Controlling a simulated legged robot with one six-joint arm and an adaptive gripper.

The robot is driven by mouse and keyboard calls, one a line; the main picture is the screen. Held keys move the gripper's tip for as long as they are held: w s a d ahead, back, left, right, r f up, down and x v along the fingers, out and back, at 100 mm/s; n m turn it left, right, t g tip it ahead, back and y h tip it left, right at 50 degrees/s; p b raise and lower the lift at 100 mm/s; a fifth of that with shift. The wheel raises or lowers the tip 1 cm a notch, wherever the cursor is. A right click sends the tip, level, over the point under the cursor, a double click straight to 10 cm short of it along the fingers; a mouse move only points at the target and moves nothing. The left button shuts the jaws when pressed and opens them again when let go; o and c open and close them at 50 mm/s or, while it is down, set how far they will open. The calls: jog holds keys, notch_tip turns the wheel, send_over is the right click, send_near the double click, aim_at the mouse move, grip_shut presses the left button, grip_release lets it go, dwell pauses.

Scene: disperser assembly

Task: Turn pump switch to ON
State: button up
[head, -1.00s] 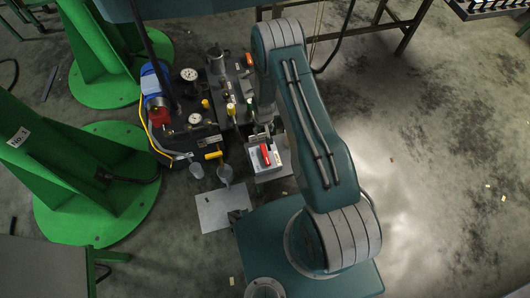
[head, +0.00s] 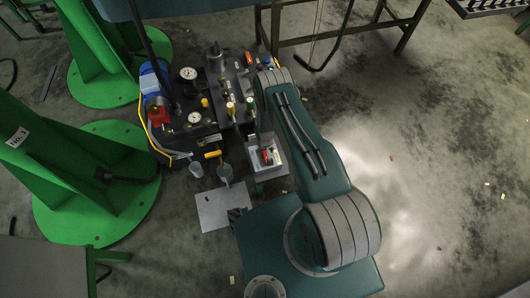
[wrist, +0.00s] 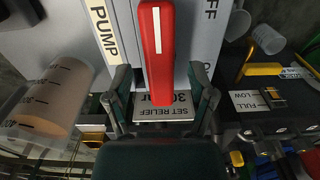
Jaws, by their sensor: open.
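The red pump switch handle (wrist: 157,45) with a white stripe shows in the wrist view, on a pale panel with a "PUMP" label (wrist: 104,32) on its left and partly cut-off "FF" lettering (wrist: 210,10) on its right. My gripper (wrist: 160,78) is open, with one finger on each side of the handle's lower end. Small gaps show between fingers and handle; I cannot tell whether they touch. In the head view the red handle (head: 265,158) sits on the pale switch box (head: 268,173), partly covered by my gripper.
A "SET RELIEF" label (wrist: 168,107) lies below the handle in the wrist view. A dark unit with gauges (head: 190,73) and yellow valves is left of the arm in the head view. Open floor lies right.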

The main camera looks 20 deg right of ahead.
jog(key=shift+f, duration=0.65)
grip_shut()
